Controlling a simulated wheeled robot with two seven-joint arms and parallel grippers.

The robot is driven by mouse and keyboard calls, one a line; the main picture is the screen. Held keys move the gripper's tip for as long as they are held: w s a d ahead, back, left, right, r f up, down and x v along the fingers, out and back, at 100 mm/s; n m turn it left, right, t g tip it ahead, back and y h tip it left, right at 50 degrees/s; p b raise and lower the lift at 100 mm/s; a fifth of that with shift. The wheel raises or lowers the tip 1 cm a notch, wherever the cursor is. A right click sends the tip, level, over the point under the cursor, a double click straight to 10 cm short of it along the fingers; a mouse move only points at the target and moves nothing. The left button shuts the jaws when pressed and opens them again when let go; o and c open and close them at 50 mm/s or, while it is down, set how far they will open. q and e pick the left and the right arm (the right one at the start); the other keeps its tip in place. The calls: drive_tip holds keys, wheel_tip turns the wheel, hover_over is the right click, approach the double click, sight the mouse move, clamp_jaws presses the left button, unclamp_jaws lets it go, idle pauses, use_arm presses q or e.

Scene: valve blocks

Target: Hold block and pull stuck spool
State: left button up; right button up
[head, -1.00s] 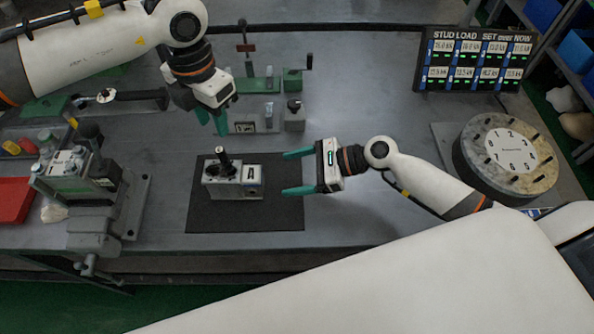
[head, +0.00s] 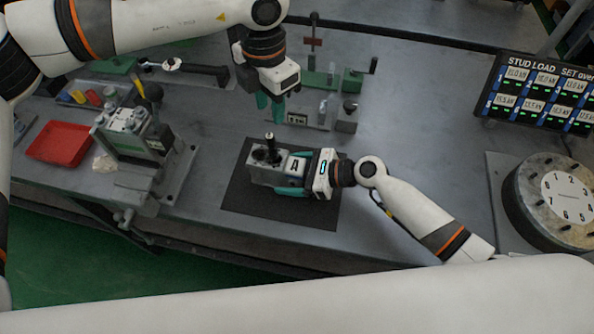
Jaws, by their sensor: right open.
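The grey valve block (head: 262,175), with a white label marked A, sits on a dark mat (head: 240,200). A dark spool (head: 270,143) stands upright out of its top. My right gripper (head: 293,175) is open and has come in from the right around the label end of the block. Its near finger lies along the block's front side; the far finger is mostly hidden, so I cannot tell contact. My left gripper (head: 270,104) points down with its teal fingers apart and empty, above and behind the spool in the picture.
A vise-like fixture (head: 140,145) and a red tray (head: 60,143) stand at left. Green-based tools (head: 318,78) are behind the mat. A numbered round dial (head: 560,200) and a STUD LOAD display (head: 540,95) are at right.

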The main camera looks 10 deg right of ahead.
clamp_jaws()
idle(0.3)
